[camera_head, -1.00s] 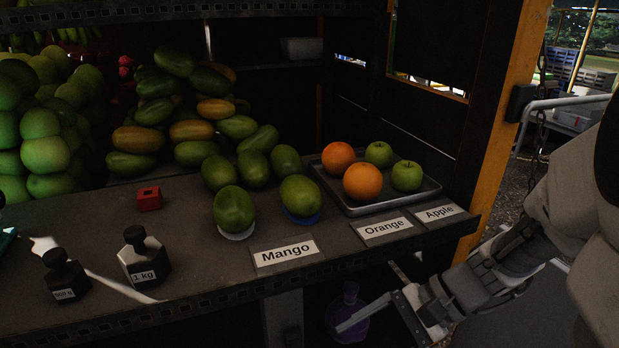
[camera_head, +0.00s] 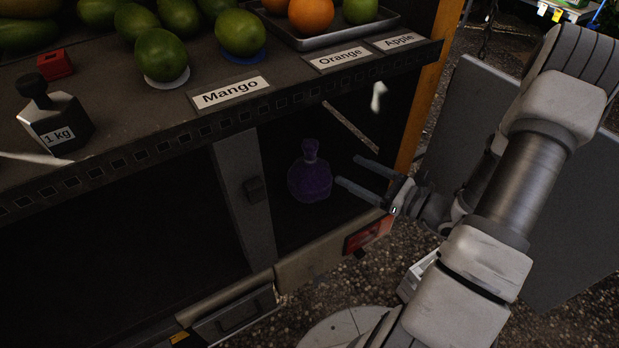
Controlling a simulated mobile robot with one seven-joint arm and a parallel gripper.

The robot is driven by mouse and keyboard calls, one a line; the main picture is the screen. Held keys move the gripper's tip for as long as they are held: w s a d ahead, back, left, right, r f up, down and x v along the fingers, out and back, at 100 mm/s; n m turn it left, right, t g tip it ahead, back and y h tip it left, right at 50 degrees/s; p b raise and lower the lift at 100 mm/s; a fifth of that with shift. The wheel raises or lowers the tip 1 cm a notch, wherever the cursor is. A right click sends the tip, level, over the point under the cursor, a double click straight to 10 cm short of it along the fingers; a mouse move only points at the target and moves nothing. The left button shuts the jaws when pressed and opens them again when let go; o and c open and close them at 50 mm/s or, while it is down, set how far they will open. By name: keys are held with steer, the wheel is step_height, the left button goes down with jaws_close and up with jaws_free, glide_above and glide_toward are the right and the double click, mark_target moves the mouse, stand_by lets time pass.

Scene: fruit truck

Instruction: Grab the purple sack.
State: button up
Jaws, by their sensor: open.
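The purple sack (camera_head: 310,180) stands upright in a dark open compartment under the counter, with a narrow tied neck at its top. My gripper (camera_head: 348,170) is to the right of the sack, at about the height of its body. Its two fingers are spread apart and point left toward the sack. Nothing is between the fingers, and a gap shows between them and the sack.
The counter (camera_head: 125,110) above holds mangoes (camera_head: 163,55), a metal tray (camera_head: 345,33) with oranges and an apple, and a 1 kg weight (camera_head: 55,122). A post (camera_head: 245,190) bounds the compartment on the left. A yellow post (camera_head: 425,90) stands at its right.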

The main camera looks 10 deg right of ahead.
mark_target(300, 160)
steer(key=b+x, duration=0.3)
steer(key=x, duration=1.2)
steer(key=shift+w+a+r, duration=0.1)
steer(key=shift+a, duration=0.1)
jaws_close()
stand_by(0.8)
